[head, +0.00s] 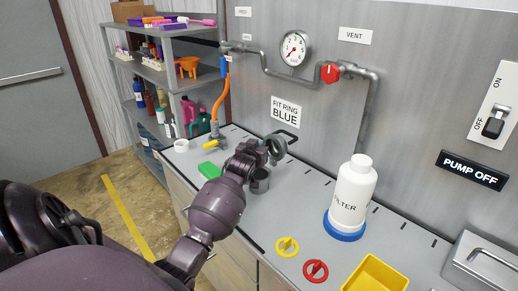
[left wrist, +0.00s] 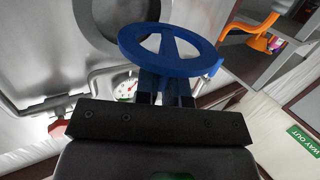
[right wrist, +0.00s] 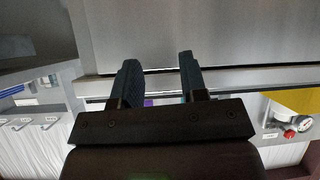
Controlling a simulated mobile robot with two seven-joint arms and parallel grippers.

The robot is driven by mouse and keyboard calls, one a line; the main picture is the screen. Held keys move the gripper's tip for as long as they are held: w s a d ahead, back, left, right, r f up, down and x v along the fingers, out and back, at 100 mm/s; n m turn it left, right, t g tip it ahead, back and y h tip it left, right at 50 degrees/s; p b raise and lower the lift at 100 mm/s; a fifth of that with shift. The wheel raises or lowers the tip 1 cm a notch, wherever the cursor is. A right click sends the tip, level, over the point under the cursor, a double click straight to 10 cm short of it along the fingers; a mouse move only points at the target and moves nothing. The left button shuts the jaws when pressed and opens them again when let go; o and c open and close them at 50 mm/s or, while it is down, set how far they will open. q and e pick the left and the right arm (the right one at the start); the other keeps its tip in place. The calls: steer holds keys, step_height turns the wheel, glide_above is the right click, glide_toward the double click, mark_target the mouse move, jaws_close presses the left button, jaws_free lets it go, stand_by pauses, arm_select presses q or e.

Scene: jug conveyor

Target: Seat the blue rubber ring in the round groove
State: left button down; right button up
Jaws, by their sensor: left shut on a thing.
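The blue ring (left wrist: 172,50) is held in my left gripper (left wrist: 167,88), its cross web clamped between the fingers. In the head view my left gripper (head: 254,150) is at the back of the bench, close to a raised grey round part (head: 276,148); I cannot make out the ring there. In the left wrist view a large grey round part (left wrist: 108,24) with a dark curved edge lies behind the ring at upper left. Which part has the groove is unclear; the ring looks apart from it. My right gripper (right wrist: 157,75) has its fingers apart and empty, outside the head view.
A white filter bottle (head: 352,190), yellow ring (head: 287,247), red ring (head: 315,270) and yellow bin (head: 375,277) are to the right. Pipes run along the wall.

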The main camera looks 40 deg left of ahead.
arm_select(q)
steer(key=shift+f, duration=0.15)
steer(key=shift+f+b, duration=1.7)
steer(key=shift+f, duration=1)
arm_select(e)
steer(key=shift+w+a+f, duration=0.1)
steer(key=shift+w+f, duration=0.6)
steer(key=shift+f, duration=0.05)
steer(key=shift+r, duration=0.25)
steer(key=shift+s+f, duration=0.1)
steer(key=shift+s, duration=0.1)
arm_select(q)
steer(key=shift+p, duration=0.45)
arm_select(e)
steer(key=shift+w+r, duration=0.25)
steer(key=shift+r, duration=0.1)
arm_select(q)
steer(key=shift+p, duration=0.3)
arm_select(e)
steer(key=shift+s+r, duration=0.1)
steer(key=shift+r, duration=0.1)
steer(key=shift+s+f, duration=0.1)
steer(key=shift+s, duration=0.05)
